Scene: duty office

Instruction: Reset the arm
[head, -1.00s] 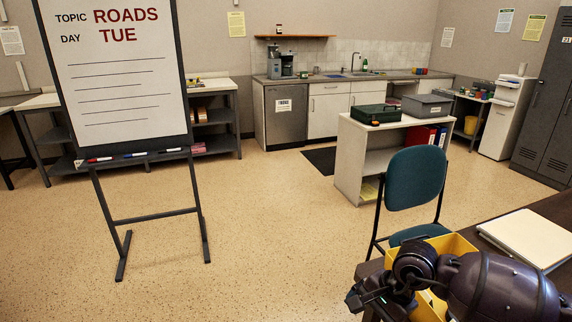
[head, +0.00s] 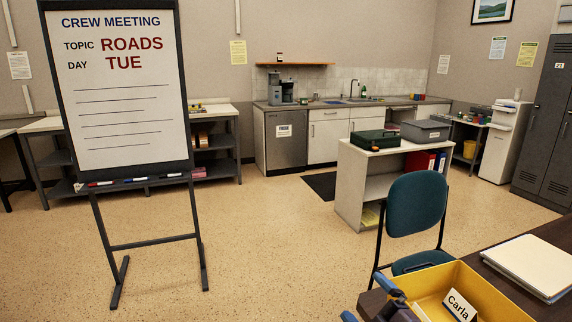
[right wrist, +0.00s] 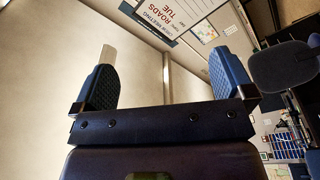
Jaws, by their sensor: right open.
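My right gripper (right wrist: 165,85) shows in the right wrist view with its two blue padded fingers wide apart and nothing between them. In the head view only a small part of my right gripper (head: 395,305) shows at the bottom edge, in front of a yellow bin (head: 478,280). A card reading "Carla" (head: 459,305) is in the bin. My left gripper is not in view.
A dark desk (head: 500,262) at the lower right bears a white binder or paper stack (head: 530,265). A teal chair (head: 416,205) stands beside it. A whiteboard easel (head: 125,95) stands at the left. The middle floor is clear.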

